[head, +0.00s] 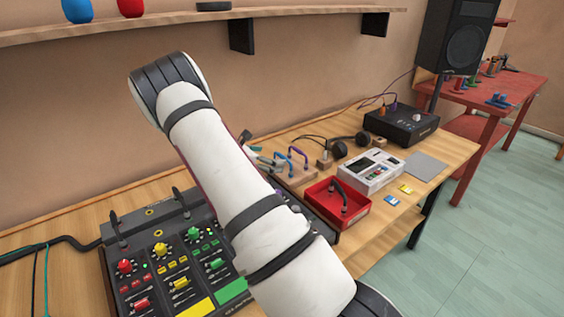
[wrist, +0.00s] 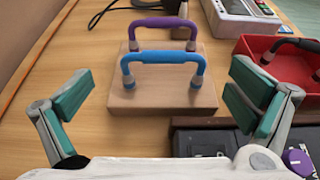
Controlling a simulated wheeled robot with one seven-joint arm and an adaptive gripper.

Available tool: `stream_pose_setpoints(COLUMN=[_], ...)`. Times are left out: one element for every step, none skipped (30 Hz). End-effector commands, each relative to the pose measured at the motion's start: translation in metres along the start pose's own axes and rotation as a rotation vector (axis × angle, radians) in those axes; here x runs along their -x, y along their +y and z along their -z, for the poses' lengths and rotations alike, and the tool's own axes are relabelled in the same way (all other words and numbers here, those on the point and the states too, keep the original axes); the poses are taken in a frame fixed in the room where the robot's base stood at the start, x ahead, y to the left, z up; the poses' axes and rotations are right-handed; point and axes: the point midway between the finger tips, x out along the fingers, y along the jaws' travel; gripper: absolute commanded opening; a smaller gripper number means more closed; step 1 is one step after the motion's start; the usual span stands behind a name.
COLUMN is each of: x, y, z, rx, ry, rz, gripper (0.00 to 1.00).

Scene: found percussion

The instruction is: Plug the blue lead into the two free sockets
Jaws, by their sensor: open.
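The blue lead (wrist: 163,58) is an arched handle-like cable with a grey plug at each end. It stands upright on a wooden block (wrist: 130,97), in front of a purple lead (wrist: 160,24). My gripper (wrist: 165,95) is open, its teal-padded fingers apart on either side of the blue lead and nearer the camera, not touching it. In the head view the blue lead (head: 278,156) shows just right of my arm, which hides most of the gripper. The black mixer (head: 140,270) is at lower left. Small yellow rings (head: 150,211) show on it; I cannot tell whether they are sockets.
A red tray (head: 365,213) holding a dark lead stands right of the block. A white device (head: 370,172), headphones (head: 340,150) and a black box (head: 401,127) are farther back. A shelf (head: 190,20) runs along the wall above. My arm covers part of the mixer.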

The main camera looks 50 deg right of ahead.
Motion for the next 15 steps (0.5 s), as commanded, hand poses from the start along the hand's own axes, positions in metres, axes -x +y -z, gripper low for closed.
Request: stream_pose_setpoints(x=[-0.002,-0.004,-0.006,-0.009,-0.012,-0.017,-0.022,-0.026,-0.032,-0.037,-0.041,-0.046,-0.049,-0.051,-0.052], y=[0.000,-0.001,-0.001,-0.002,-0.002,-0.003,-0.004,-0.004,-0.005,-0.005,-0.005,-0.004,-0.004,-0.004,-0.004], z=[0.000,-0.001,-0.001,-0.001,-0.002,-0.002,-0.003,-0.004,-0.004,-0.005,-0.004,-0.004,-0.004,-0.004,-0.004], rx=[0.000,0.000,0.000,0.000,0.001,0.001,0.002,0.001,0.001,0.001,0.000,0.001,0.001,0.000,0.000], ry=[0.000,0.000,0.000,0.000,0.000,0.000,0.000,0.000,0.000,0.000,0.000,0.000,0.000,0.001,0.001], rz=[0.001,0.001,0.002,0.002,0.002,0.002,0.003,0.003,0.003,0.003,0.003,0.002,0.001,0.001,0.001], gripper=[1.00,1.00,1.00,1.00,1.00,1.00,1.00,1.00,1.00,1.00,1.00,1.00,1.00,1.00,1.00])
